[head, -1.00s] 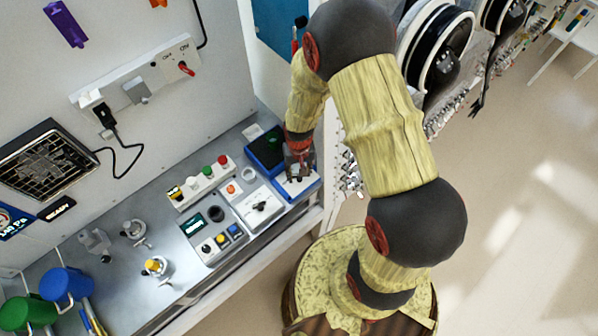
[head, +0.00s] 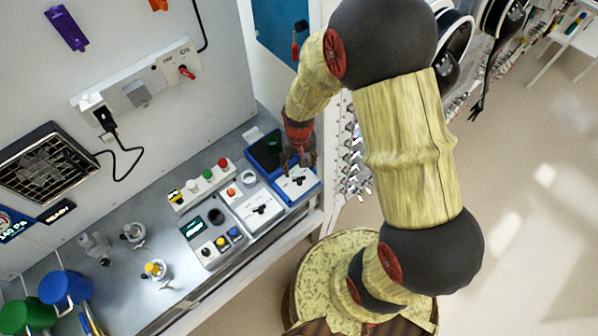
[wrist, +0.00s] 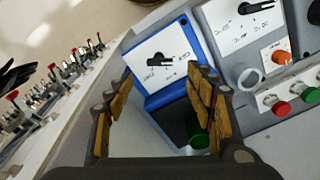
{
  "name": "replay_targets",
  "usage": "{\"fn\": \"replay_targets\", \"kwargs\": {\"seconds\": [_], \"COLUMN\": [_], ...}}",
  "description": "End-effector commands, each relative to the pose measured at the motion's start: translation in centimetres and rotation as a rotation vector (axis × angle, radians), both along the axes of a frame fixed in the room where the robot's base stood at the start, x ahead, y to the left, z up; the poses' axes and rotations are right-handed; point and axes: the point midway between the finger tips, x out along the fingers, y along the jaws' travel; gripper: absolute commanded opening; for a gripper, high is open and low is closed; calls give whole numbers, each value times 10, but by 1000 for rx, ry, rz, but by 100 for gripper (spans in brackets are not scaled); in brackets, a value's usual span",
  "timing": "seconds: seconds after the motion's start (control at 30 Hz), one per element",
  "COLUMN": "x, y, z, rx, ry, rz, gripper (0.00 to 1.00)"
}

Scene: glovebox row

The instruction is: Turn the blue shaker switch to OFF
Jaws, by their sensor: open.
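The blue shaker (head: 266,150) stands at the right end of the bench, with a white front panel (head: 297,184) in a blue frame. In the wrist view its panel (wrist: 168,62) carries a black switch knob (wrist: 160,61) with small labels around it, too blurred to read. My gripper (head: 299,163) is above the shaker, just behind the panel. In the wrist view my gripper (wrist: 160,85) is open, one finger each side of the blue unit's edge. Nothing is between the fingers, and the knob is in plain sight ahead of them.
A grey unit with a similar black knob (head: 262,209) stands to the left. Beside it are a strip of coloured buttons (head: 203,184) and a box with a small display (head: 216,240). A row of valves (wrist: 62,80) runs along the side.

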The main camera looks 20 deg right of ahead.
Motion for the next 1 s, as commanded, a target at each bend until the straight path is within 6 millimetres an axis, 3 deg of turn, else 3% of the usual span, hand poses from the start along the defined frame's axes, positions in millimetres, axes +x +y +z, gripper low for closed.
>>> {"fn": "replay_targets", "kwargs": {"seconds": [0.1,0.3,1.0], "x": [1,0,0], "y": [0,0,0], "z": [23,43,47], "rx": [0,0,0], "ry": [-4,0,0], "rz": [0,0,0], "gripper": [55,55,55]}}
